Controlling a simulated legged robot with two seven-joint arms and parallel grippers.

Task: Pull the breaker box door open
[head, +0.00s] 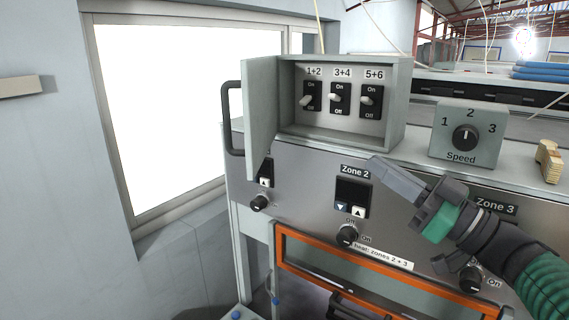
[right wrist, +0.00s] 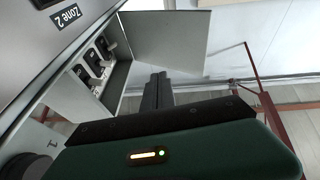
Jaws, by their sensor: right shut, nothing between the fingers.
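The breaker box (head: 398,100) sits on top of the grey machine panel. Its door (head: 262,110) stands open, swung out on the left side toward me. Three switches labelled 1+2, 3+4 and 5+6 show inside. In the right wrist view the open door (right wrist: 170,42) stands beyond my fingers, with the switches (right wrist: 92,62) at left. My right gripper (head: 380,168) is shut and empty, in front of the panel, below and right of the box. It appears apart from the door. My left gripper is not in view.
A speed dial box (head: 468,135) stands right of the breaker box. Zone knobs (head: 347,236) and displays (head: 352,192) are on the panel front, with an orange-framed window (head: 285,250) below. A black handle (head: 232,120) is at the panel's left end. A window (head: 185,100) is at left.

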